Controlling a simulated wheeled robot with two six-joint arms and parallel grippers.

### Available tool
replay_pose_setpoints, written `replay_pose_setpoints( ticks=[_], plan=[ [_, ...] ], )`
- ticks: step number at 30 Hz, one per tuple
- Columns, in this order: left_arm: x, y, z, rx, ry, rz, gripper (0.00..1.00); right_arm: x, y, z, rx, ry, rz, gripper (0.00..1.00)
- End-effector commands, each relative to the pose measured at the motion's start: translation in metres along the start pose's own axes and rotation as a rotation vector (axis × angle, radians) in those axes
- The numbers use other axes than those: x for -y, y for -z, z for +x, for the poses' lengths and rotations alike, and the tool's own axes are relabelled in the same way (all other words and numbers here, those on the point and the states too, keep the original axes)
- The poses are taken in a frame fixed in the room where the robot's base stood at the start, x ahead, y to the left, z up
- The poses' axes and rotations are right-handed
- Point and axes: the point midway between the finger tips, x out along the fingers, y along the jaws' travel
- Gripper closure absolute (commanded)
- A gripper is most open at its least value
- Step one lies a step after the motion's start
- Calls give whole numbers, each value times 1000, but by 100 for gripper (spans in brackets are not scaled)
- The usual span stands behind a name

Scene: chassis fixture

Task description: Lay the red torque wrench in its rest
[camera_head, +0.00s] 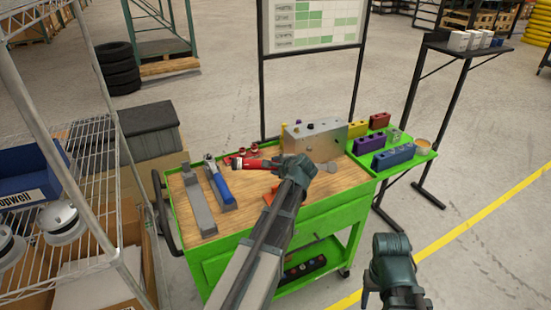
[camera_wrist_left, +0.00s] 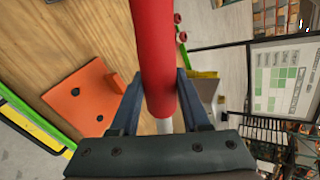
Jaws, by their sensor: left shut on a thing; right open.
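The red torque wrench (camera_head: 258,163) is held by its red handle in my left gripper (camera_head: 288,164), above the wooden top of the green cart. In the left wrist view the red handle (camera_wrist_left: 154,50) passes between the two fingers (camera_wrist_left: 158,110). A long grey rest (camera_head: 199,205) lies empty on the left of the cart top. Beside it, a second grey rest (camera_head: 228,206) carries a blue-handled wrench (camera_head: 220,180). The wrench's head end points left, toward the rests. My right gripper (camera_head: 388,248) is open and empty, right of the cart.
A grey metal block (camera_head: 313,140) stands at the cart's back. An orange bracket (camera_wrist_left: 85,100) lies on the wood, partly hidden by my left arm in the head view. A green side shelf (camera_head: 415,158) holds coloured blocks. A wire rack (camera_head: 85,185) stands at left.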

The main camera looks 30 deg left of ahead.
Motion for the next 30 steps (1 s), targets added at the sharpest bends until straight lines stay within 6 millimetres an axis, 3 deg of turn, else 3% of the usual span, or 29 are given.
replay_pose_setpoints(
  ticks=[1, 18, 30],
  plan=[
    [9, -2, -2, -8, -32, 1, 100, -1, -1, -15, 0, 0, 0, 42],
    [21, -1, 7, -174, -524, 36, 100, -9, -5, -90, 0, 0, 0, 42],
    [19, 1, 12, -289, -867, 63, 100, -10, -6, -105, 0, 0, 0, 42]
  ],
)
